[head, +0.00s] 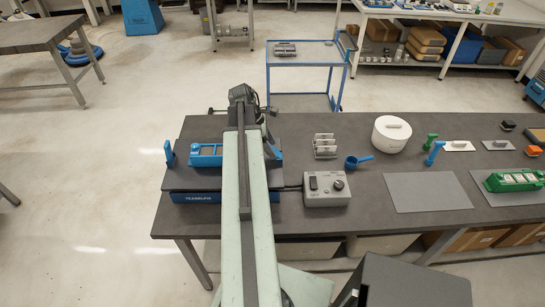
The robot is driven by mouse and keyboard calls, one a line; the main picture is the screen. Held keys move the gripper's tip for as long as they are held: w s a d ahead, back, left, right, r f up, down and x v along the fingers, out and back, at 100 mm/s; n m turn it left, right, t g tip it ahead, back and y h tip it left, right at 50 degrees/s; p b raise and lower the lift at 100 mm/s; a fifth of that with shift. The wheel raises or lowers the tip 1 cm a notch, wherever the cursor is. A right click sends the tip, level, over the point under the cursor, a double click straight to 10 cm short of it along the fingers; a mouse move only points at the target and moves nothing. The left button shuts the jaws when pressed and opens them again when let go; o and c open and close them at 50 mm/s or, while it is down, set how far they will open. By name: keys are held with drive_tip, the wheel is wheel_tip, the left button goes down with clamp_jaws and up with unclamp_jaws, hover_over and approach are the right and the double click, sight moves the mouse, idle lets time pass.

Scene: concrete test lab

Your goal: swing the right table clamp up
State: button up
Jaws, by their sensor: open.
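A dark table unit with a blue front (196,197) stands at the left end of the grey bench. Its left clamp (169,153) is blue and stands up at the left edge. A blue piece (273,150), which looks like part of the right clamp, shows just right of my arm; my arm hides much of it, so its angle is unclear. A blue mould (206,155) lies on the table top between them. My gripper (242,96) is at the far end of my pale arm, beyond the table unit. It is open, its fingers hard to make out, and I see nothing held.
A grey control box (326,190) with a knob stands right of the table unit. A blue scoop (358,161), a metal mould (325,146) and a white round pot (391,134) are further right. A blue trolley (305,65) stands behind the bench.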

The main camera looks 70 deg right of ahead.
drive_tip(key=shift+b+x, duration=0.35)
drive_tip(key=shift+x, duration=0.7)
drive_tip(key=shift+w, duration=0.1)
clamp_jaws()
idle(0.4)
